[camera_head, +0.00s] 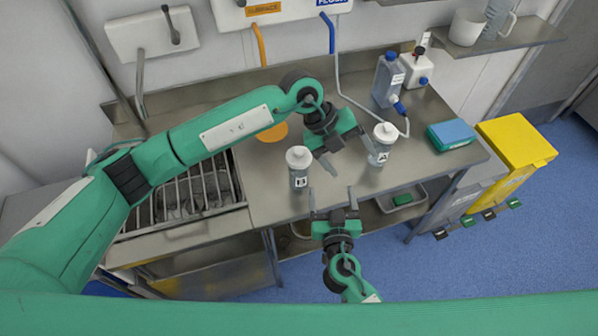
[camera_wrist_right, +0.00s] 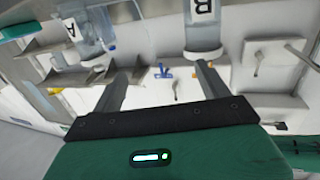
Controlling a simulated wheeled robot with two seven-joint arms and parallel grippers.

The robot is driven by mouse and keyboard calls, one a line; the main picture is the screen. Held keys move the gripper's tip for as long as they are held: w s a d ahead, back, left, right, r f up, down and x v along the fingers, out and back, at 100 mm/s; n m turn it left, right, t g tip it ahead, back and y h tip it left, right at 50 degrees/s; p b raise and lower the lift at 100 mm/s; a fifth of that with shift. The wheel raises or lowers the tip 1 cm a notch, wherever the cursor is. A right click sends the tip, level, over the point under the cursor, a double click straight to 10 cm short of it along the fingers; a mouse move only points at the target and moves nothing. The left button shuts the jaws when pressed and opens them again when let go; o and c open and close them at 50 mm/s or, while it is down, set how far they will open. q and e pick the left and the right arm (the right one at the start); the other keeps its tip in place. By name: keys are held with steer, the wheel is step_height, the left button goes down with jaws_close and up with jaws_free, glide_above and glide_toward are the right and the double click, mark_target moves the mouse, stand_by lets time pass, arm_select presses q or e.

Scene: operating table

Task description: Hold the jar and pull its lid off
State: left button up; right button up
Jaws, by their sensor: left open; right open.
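Two clear jars with white lids stand upright on the steel counter. Jar B (camera_head: 299,181) is left of centre and the other jar (camera_head: 381,157), labelled A in the wrist view, is to its right. In the right wrist view, jar B (camera_wrist_right: 203,36) is at the top, beyond one finger, and jar A (camera_wrist_right: 84,28) is at upper left. My left gripper (camera_head: 353,162) is open and empty between the two jars, one finger near jar A. My right gripper (camera_head: 332,190) is open and empty at the counter's front edge, below and right of jar B. Both lids are on.
A grey bottle (camera_head: 387,82) and a white container (camera_head: 416,70) stand at the back right. A blue-green box (camera_head: 451,134) lies at the right end. A sink with a rack (camera_head: 200,190) is on the left. An orange disc (camera_head: 273,132) lies behind jar B.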

mark_target(299, 150)
arm_select(q)
steer(key=w+a+y, duration=0.2)
steer(key=a, duration=0.1)
steer(key=w+a+n+t+y, duration=0.1)
steer(key=w+a+y, duration=0.1)
steer(key=w+a, duration=0.1)
steer(key=w+a+t+y, duration=0.1)
steer(key=w+a+y, duration=0.1)
steer(key=a, duration=0.2)
steer(key=shift+w+a+f+n+y, duration=0.15)
steer(key=shift+w+a+n+y, duration=0.15)
steer(key=shift+w+n, duration=0.1)
steer(key=shift+w+a, duration=0.1)
steer(key=shift+a, duration=0.15)
arm_select(e)
steer(key=a+f+n+y, duration=0.1)
steer(key=a+n+y, duration=0.15)
steer(key=a, duration=0.25)
steer(key=shift+y, duration=0.25)
steer(key=x, duration=1.3)
steer(key=shift+w+a+r, duration=0.15)
steer(key=shift+w+a, duration=0.1)
steer(key=shift+a, duration=0.05)
steer(key=shift+c, duration=0.3)
